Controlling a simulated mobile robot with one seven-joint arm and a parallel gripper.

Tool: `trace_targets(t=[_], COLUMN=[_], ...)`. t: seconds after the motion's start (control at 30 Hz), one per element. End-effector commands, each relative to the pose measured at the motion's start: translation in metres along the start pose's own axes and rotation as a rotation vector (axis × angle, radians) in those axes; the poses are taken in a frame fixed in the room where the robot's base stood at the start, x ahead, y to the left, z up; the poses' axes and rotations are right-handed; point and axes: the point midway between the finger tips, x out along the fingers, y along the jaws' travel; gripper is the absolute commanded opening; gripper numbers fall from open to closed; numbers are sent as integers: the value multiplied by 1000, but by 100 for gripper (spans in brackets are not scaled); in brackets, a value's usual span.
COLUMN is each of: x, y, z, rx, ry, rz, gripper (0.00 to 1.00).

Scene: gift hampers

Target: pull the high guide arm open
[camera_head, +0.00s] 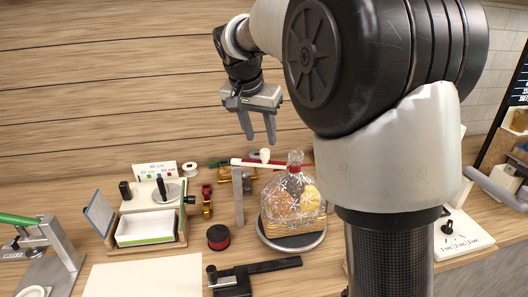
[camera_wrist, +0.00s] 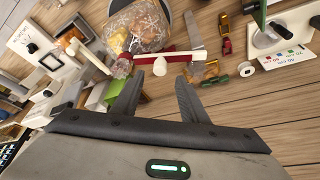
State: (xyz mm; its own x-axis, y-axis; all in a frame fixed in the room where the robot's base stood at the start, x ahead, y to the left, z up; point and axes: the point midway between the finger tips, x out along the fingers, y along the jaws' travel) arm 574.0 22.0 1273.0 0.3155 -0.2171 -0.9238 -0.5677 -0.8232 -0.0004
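The high guide arm is a red and white bar (camera_head: 250,162) with a cream knob (camera_head: 265,155), on top of a grey upright post (camera_head: 238,196). It reaches right from the post to the neck of a clear-wrapped hamper (camera_head: 291,204). In the wrist view the bar (camera_wrist: 185,56), knob (camera_wrist: 160,67) and hamper (camera_wrist: 146,28) lie beyond my fingertips. My gripper (camera_head: 258,139) is open and empty, fingers pointing down above the bar. In the wrist view the gripper (camera_wrist: 158,80) has its two fingers wide apart, the knob between their lines. I see no contact.
The hamper stands on a round grey turntable (camera_head: 292,244). A tray box (camera_head: 146,228), a red-black spool (camera_head: 218,237) and a black bar tool (camera_head: 255,274) lie around it. Small brass and red fittings (camera_head: 207,201) stand left of the post. A wooden wall rises behind.

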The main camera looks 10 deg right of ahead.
Motion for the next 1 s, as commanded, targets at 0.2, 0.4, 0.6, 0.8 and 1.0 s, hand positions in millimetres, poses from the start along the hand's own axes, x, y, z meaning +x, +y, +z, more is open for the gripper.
trace_targets(t=[0.2,0.4,0.6,0.8,1.0], x=[46,70,78,77,77], y=[1,1,0,0,0], z=[1,0,0,0,0], rx=[0,0,0,0,0], ry=[-3,-1,0,0,0], rz=[3,1,0,0,0], gripper=[40,40,40,40,6])
